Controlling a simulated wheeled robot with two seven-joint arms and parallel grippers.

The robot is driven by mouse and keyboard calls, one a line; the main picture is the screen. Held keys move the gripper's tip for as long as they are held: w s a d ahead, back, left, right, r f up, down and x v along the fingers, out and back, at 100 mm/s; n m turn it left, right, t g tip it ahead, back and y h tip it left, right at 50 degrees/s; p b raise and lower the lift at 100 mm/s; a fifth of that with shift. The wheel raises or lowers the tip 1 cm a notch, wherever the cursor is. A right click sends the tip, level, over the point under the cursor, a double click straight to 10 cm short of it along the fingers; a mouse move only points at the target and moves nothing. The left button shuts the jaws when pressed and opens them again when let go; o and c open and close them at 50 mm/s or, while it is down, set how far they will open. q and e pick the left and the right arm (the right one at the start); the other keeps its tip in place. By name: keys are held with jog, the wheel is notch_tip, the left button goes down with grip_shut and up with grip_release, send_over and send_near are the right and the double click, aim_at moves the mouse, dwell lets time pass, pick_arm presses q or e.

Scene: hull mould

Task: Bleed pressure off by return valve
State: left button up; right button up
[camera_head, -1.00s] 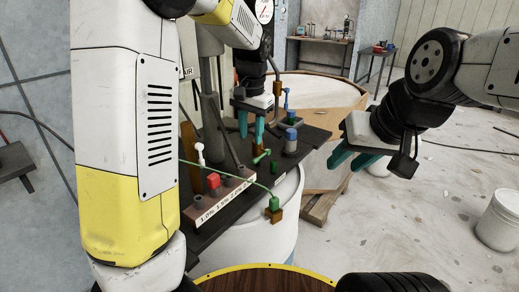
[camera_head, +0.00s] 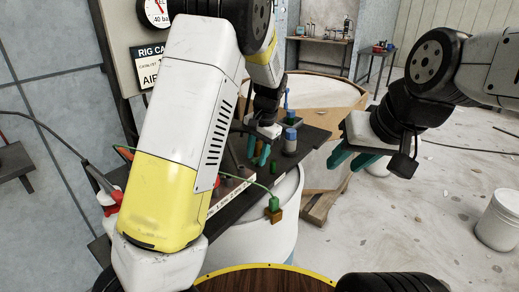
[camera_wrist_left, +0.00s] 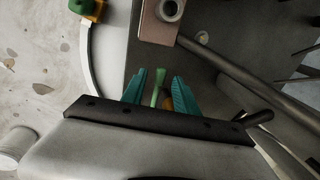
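A pressure gauge (camera_head: 157,10) shows at the top left on a grey panel; its reading is too small to tell. My left gripper (camera_head: 258,156) points down over the dark board (camera_head: 318,135) on the white drum. Its teal fingers are apart. In the left wrist view, a green lever (camera_wrist_left: 158,82) stands between the fingers of the left gripper (camera_wrist_left: 159,88), with a gap to each side. I cannot tell whether this lever is the return valve. My left forearm hides much of the board. My right gripper (camera_head: 350,162) is open and empty, right of the board.
A blue-capped cylinder (camera_head: 290,142) and a small green block (camera_head: 274,168) are on the board. A thin green hose runs to a green and brass fitting (camera_head: 274,211) at the drum's front. A white bucket (camera_head: 498,220) stands far right on open floor.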

pick_arm(q)
grip_shut()
dwell(1.4)
